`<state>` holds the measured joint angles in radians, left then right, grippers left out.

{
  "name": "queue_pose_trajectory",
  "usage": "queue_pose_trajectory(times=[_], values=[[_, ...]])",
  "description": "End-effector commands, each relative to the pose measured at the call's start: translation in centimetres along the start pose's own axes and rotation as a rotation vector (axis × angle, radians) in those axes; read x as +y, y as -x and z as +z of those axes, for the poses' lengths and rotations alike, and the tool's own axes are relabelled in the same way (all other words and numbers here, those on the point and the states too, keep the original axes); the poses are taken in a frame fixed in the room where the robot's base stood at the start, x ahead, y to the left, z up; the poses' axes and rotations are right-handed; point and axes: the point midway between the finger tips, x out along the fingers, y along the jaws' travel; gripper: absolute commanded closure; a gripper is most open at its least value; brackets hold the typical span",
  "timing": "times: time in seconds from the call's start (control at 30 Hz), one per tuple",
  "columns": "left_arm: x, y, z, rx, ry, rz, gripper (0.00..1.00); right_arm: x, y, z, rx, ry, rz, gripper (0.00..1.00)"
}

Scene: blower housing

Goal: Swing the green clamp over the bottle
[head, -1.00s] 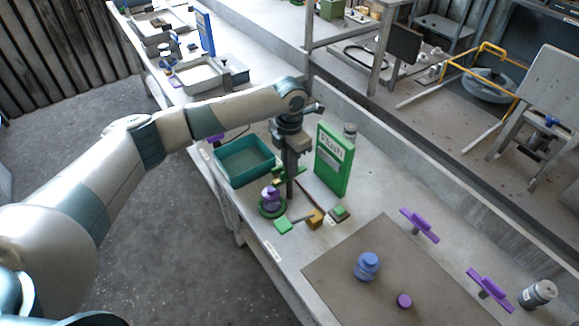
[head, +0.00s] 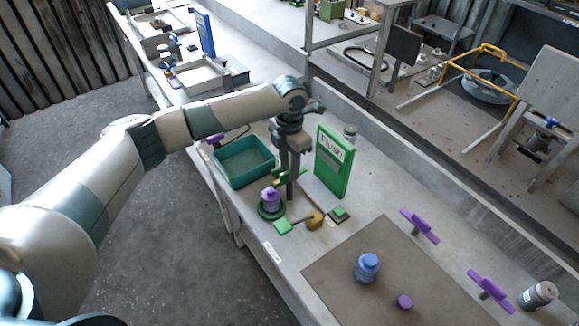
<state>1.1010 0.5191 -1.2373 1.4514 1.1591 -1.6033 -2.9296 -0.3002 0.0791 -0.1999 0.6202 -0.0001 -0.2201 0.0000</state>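A purple bottle (head: 270,198) stands upright in a round green holder (head: 268,212) on the bench. The green clamp (head: 282,177) shows as a small green piece just behind and above the bottle, partly hidden by my gripper. My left gripper (head: 289,190) points down beside the bottle, on its right, close to the clamp. Its fingers are dark and small here, so I cannot tell whether they are open or touching the clamp. The bottle's top shows clear of the clamp in this view. My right gripper is out of view.
A teal bin (head: 244,171) is behind left. A green "Flush" board (head: 333,162) stands close on the right. A yellow-brown block (head: 314,220) and green pads lie in front. A blue bottle (head: 367,268) and purple cap (head: 404,302) are on the brown mat (head: 330,277).

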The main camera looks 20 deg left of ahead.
Motion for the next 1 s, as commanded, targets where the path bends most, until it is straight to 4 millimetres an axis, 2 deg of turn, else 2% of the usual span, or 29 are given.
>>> queue_pose_trajectory(times=[0.27, 0.8, 1.0], values=[[0.1, 2.8, 0.1, -0.004, 0.0, 0.002, 0.71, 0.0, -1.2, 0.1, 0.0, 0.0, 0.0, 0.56], [0.1, 13.4, 0.1, -0.005, 0.0, 0.002, 0.71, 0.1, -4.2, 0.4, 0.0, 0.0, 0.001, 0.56], [0.0, 16.0, 0.1, -0.003, 0.0, 0.001, 0.71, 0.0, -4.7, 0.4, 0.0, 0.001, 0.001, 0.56]])
